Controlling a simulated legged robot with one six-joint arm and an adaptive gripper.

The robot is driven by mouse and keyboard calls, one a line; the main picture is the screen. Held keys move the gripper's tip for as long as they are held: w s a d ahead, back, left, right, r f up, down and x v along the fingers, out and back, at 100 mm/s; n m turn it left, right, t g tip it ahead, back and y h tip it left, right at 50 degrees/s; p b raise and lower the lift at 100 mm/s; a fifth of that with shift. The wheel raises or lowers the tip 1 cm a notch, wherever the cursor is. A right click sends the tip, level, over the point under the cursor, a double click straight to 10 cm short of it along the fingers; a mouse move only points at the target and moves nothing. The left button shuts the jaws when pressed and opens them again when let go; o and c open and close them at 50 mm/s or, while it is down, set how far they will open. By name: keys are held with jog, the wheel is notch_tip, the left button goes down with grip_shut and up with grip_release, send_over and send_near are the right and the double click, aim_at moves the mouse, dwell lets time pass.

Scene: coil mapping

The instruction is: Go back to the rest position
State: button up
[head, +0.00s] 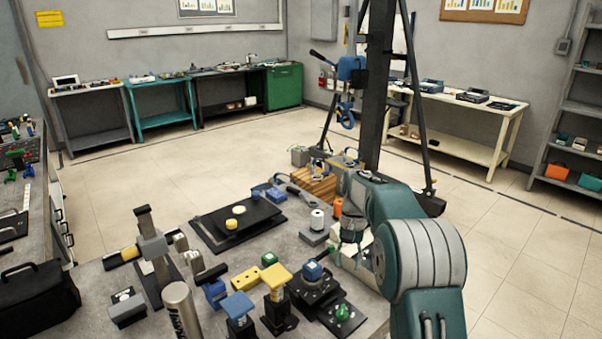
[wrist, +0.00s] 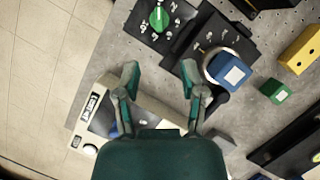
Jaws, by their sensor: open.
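My gripper (wrist: 159,88) is open in the wrist view, with nothing between its two fingers. In the head view my gripper (head: 352,245) hangs low at the right edge of the grey workbench (head: 110,285), over a pale device (wrist: 150,115) with a dark panel. Beyond the fingertips, the wrist view shows a green knob (wrist: 159,18) on a black dial plate and a blue-topped round knob (wrist: 232,72) on another black plate.
A yellow block (head: 246,277), a black tray (head: 237,222) with yellow discs, a white spool (head: 317,220) and a silver cylinder (head: 181,310) crowd the bench. A tall dark post (head: 377,90) stands behind. The tiled floor (head: 530,235) at the right is clear.

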jog(key=s+a+r+n+t, duration=0.15)
jog(key=s+r+t, duration=0.35)
jog(key=s+r, duration=0.85)
jog(key=s+f+n+t+h, duration=0.1)
jog(key=s+t, duration=0.3)
jog(key=s, duration=1.4)
jog(key=shift+s+f+n+t, duration=0.3)
jog(key=shift+s+n, duration=0.05)
jog(key=shift+n, duration=0.2)
